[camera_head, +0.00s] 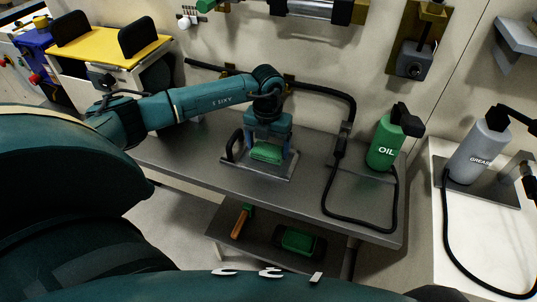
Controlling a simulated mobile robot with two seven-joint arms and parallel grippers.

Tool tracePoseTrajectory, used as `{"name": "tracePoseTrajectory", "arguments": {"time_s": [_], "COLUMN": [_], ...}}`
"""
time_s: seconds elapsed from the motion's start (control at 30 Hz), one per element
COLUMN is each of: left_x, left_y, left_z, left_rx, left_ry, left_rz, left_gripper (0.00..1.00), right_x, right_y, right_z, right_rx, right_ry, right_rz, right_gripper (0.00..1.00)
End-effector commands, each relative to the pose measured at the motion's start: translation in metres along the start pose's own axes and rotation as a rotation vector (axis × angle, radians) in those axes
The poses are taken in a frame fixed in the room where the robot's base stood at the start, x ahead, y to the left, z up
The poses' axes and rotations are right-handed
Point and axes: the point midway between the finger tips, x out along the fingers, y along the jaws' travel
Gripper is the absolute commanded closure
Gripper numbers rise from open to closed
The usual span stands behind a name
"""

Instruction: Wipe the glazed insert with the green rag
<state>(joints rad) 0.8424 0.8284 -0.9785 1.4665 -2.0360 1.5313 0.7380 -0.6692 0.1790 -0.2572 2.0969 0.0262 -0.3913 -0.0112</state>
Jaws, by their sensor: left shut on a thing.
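My left gripper (267,146) points down over the workbench and is shut on the green rag (266,153), a small folded green pad. The rag is at a flat grey panel with a pale rim, which looks like the glazed insert (285,172), set in the bench top. The rag and gripper hide the middle of the insert. I cannot tell whether the rag presses on it or hovers just above. My right gripper is not in view.
A green oil bottle (384,143) stands on the grey bench (200,160), with a black hose (328,190) beside it. A lower shelf (265,238) holds an orange-handled tool (240,223) and a green item (299,240). A grey grease bottle (478,150) stands at the right.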

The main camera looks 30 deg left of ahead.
Motion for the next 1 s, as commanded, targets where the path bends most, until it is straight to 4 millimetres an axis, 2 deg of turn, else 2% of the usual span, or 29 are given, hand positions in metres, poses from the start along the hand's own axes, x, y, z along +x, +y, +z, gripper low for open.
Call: {"name": "tracePoseTrajectory", "arguments": {"time_s": [0.1, 0.2, 0.47, 0.73, 1.0], "left_x": [0.002, 0.003, 0.003, -0.014, -0.013], "left_y": [0.015, 0.021, 0.021, 0.021, 0.02], "left_z": [-0.001, -0.001, -0.002, -0.001, -0.001], "left_rx": [-0.002, -0.001, -0.001, -0.001, 0.0], "left_ry": [0.005, 0.004, 0.005, 0.004, 0.003], "left_rz": [0.005, 0.004, 0.005, 0.004, 0.002], "left_gripper": [0.45, 0.45, 0.45, 0.45, 0.45], "right_x": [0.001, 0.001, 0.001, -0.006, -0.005], "right_y": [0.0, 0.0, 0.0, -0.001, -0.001], "right_z": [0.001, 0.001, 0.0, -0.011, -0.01], "right_rx": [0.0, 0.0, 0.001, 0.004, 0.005], "right_ry": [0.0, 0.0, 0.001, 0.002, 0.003], "right_rz": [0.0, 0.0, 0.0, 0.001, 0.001], "right_gripper": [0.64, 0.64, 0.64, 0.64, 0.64]}}
